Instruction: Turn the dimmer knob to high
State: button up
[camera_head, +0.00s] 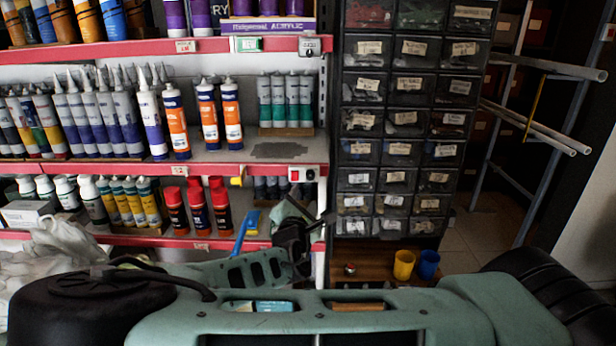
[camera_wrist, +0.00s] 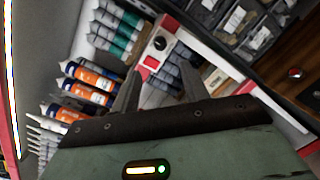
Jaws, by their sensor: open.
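The dimmer knob (camera_head: 309,174) is a small dark knob on a white plate at the right end of the middle shelf's red edge. A red switch (camera_head: 295,175) sits just left of it. In the wrist view the black knob (camera_wrist: 160,43) is ahead of the fingertips, with the red switch (camera_wrist: 150,63) closer to them. My gripper (camera_wrist: 159,70) is open, with nothing between its fingers, and apart from the knob. In the head view my gripper (camera_head: 318,215) is below the knob. The knob's setting is too small to read.
Another white plate with a dark knob (camera_head: 309,47) is on the upper shelf edge. Tubes and bottles fill the shelves at left. A drawer cabinet (camera_head: 402,120) stands right of them. A red button (camera_head: 350,268), a yellow cup (camera_head: 404,264) and a blue cup (camera_head: 428,264) are low down.

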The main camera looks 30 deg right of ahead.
aim_at(310, 178)
jog(key=p+x, duration=0.3)
jog(key=x, duration=0.7)
jog(key=shift+w+d, duration=0.25)
grip_shut()
